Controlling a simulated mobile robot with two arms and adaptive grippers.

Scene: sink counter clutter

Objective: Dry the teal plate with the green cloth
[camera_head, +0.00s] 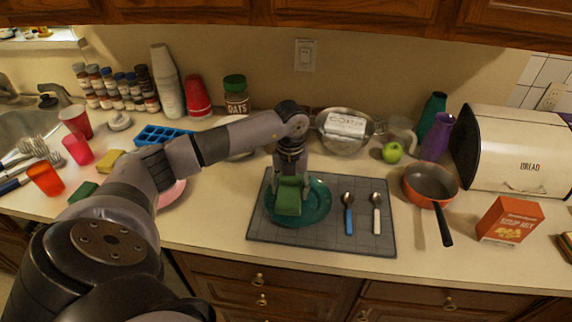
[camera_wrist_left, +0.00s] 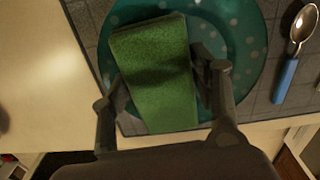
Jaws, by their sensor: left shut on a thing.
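The teal plate (camera_head: 313,214) lies on a grey mat (camera_head: 265,232) on the counter. It also shows in the left wrist view (camera_wrist_left: 238,35), with pale dots or droplets on it. The green cloth (camera_head: 288,198) is a folded block over the left part of the plate. It also shows in the left wrist view (camera_wrist_left: 155,70). My left gripper (camera_head: 290,184) is shut on the green cloth, one finger on each side, pointing down over the plate. Whether the cloth presses on the plate is hard to tell. My right gripper is not in view.
Blue-handled (camera_head: 347,215) and white-handled (camera_head: 377,212) spoons lie right of the plate. An orange pan (camera_head: 430,184), red box (camera_head: 509,220) and bread box (camera_head: 520,150) stand further right. A metal colander (camera_head: 343,145) is behind. Cups and a pink plate (camera_head: 172,194) are left.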

